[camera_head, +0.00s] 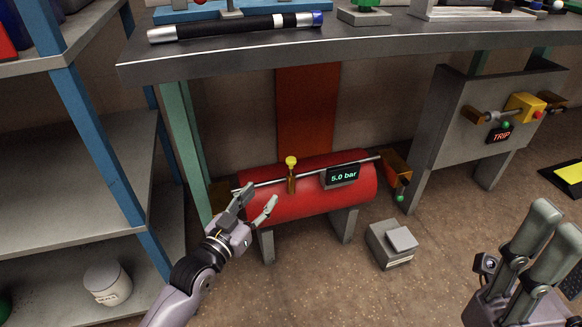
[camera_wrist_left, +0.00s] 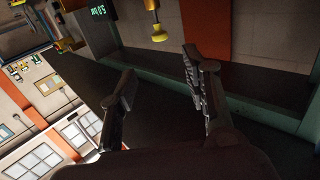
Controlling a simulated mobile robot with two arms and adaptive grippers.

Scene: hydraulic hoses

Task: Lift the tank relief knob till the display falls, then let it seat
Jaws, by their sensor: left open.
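The red tank (camera_head: 320,205) lies under the bench on grey legs. The tank relief knob (camera_head: 291,161) is a yellow ball on a brass stem on top of it. The display (camera_head: 343,176) on its front reads 5.0 bar. My left gripper (camera_head: 259,195) is open and empty, in front of the tank's left end, below and left of the knob. The left wrist view is turned over; the knob (camera_wrist_left: 157,33) is at its top, beyond the open fingers (camera_wrist_left: 158,66), and the display (camera_wrist_left: 97,11) is partly cut off. My right gripper (camera_head: 553,224) is at the lower right, away from the tank.
A metal bench (camera_head: 350,48) overhangs the tank and holds a black hose (camera_head: 235,27). Blue shelving (camera_head: 90,140) stands at the left. A grey panel with a TRIP sign (camera_head: 500,134) stands right. A grey block (camera_head: 391,244) sits on the floor near the tank.

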